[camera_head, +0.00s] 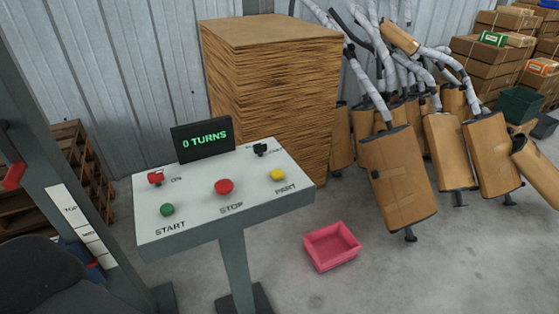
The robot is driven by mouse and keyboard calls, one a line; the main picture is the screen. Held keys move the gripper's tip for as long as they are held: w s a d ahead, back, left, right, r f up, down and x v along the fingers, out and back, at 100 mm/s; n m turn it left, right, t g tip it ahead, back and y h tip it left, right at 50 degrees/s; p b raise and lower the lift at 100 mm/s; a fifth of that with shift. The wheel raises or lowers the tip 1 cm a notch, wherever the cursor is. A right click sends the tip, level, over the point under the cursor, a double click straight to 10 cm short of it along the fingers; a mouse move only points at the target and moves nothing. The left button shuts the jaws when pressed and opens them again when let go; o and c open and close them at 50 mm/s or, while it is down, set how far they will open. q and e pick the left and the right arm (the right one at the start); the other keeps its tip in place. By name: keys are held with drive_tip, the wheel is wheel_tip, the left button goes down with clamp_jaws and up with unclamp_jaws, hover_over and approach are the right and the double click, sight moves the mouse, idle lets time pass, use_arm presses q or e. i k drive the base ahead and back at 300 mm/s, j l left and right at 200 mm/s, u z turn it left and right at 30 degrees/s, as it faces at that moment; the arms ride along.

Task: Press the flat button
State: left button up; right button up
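A control panel (190,213) with a pale sloped top stands on a grey post. On it are a green button (167,210) marked START, a larger red button (224,187) marked STOP, and a yellow button (278,174) marked PART. The green and yellow buttons look lower than the red one. I cannot tell surely which is the flat one. A red switch (155,178) marked ON sits at the back left and a black switch (261,150) at the back right. Neither of my grippers is in view.
A pink bin (332,246) sits on the floor to the right. Wrapped mufflers (397,175) lean farther right. A grey upright (60,150) stands at left.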

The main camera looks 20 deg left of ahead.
sight(166, 210)
drive_tip(key=u, duration=1.25)
drive_tip(key=l+u, duration=0.15)
drive_tip(key=l, duration=0.35)
drive_tip(key=k+l+u, duration=0.2)
drive_tip(key=l, duration=0.25)
drive_tip(key=i+l, duration=0.05)
drive_tip(key=i, duration=0.05)
